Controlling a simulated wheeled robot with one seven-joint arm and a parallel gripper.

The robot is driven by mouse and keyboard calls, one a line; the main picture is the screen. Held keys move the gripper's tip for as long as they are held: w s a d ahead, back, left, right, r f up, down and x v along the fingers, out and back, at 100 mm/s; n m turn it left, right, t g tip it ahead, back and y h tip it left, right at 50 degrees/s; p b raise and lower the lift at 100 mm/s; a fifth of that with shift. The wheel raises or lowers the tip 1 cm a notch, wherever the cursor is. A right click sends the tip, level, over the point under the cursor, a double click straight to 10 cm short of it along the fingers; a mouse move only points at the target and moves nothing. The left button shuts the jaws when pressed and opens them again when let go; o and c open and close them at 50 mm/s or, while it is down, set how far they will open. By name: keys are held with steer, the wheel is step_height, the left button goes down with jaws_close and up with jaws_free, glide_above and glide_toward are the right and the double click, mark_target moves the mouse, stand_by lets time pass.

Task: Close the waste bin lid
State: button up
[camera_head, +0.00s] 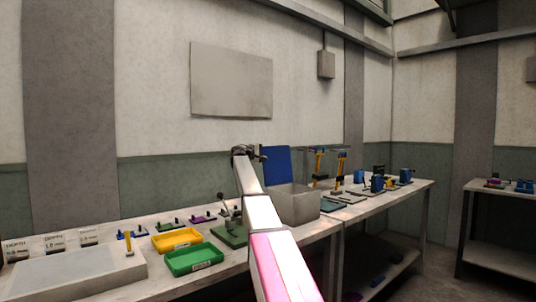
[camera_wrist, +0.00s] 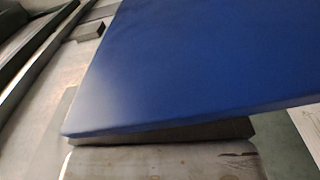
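The waste bin (camera_head: 293,204) is a grey box on the workbench. Its blue lid (camera_head: 277,166) stands up, tilted open, at the bin's back left. The lid also fills much of the wrist view (camera_wrist: 190,70), with its near edge running across the lower middle. My gripper (camera_head: 256,153) is at the upper left edge of the lid, close beside it. I cannot tell whether it touches the lid. The fingers are too small in the head view, and the wrist view does not clearly show whether they are open or shut.
Left of the bin are a green press (camera_head: 230,233), a green tray (camera_head: 194,258), a yellow tray (camera_head: 177,240) and a grey block (camera_head: 75,272). Right of it stand yellow-handled tools (camera_head: 319,166) and blue devices (camera_head: 377,183).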

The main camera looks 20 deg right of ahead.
steer(key=shift+x, duration=0.9)
jaws_close()
steer(key=shift+s, duration=0.15)
